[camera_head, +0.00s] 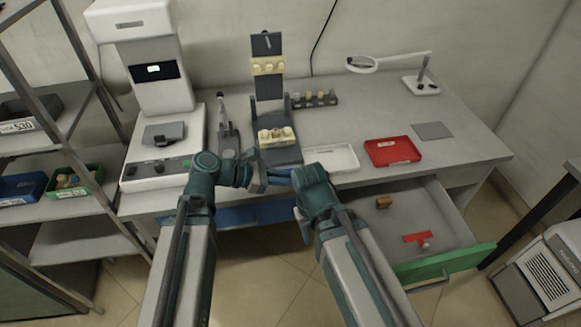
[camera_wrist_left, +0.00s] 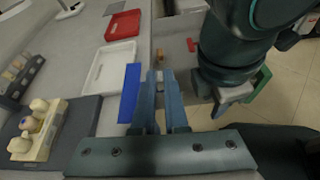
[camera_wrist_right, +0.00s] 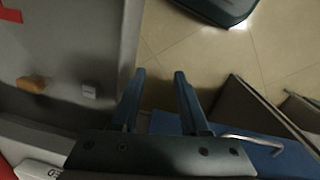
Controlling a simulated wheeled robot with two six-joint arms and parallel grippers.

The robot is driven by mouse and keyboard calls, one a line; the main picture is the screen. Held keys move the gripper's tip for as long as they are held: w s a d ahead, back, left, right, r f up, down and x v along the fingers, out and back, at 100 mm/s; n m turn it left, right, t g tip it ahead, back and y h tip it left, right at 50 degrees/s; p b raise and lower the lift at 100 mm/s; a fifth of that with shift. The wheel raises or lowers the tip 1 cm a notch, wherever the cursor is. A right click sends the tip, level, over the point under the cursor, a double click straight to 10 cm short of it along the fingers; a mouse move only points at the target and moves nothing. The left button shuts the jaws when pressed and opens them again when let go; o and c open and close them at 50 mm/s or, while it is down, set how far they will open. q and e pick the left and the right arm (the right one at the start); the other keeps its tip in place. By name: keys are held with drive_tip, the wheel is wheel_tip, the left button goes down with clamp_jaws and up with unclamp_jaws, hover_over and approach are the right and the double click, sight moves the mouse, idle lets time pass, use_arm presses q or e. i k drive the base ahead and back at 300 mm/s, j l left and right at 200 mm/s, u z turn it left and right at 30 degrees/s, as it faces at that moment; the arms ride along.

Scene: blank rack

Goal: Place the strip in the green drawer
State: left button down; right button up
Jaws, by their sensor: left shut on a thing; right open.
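The green drawer (camera_head: 458,262) is pulled out under the bench's right half. A brown block (camera_head: 384,202) and a red T-shaped piece (camera_head: 416,237) lie inside it. My left gripper (camera_head: 283,180) is near the bench's front edge. In the left wrist view its fingers (camera_wrist_left: 160,78) are close together, with a flat blue strip (camera_wrist_left: 130,93) at their left side. The exact grip is partly hidden by the fingers. My right gripper (camera_head: 302,222) is lower, left of the drawer. In the right wrist view its fingers (camera_wrist_right: 160,75) are apart and empty, over the floor.
A white tray (camera_head: 331,170) and a red tray (camera_head: 392,163) stand on the bench near its front edge. A shelf (camera_head: 60,205) stands at left.

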sight(393, 219)
drive_tip(key=k+j, duration=0.1)
drive_tip(key=j, duration=0.3)
drive_tip(key=k+j+z, duration=0.1)
drive_tip(key=j, duration=0.3)
drive_tip(key=k+j, duration=0.1)
drive_tip(key=j, duration=0.25)
drive_tip(key=z, duration=1.85)
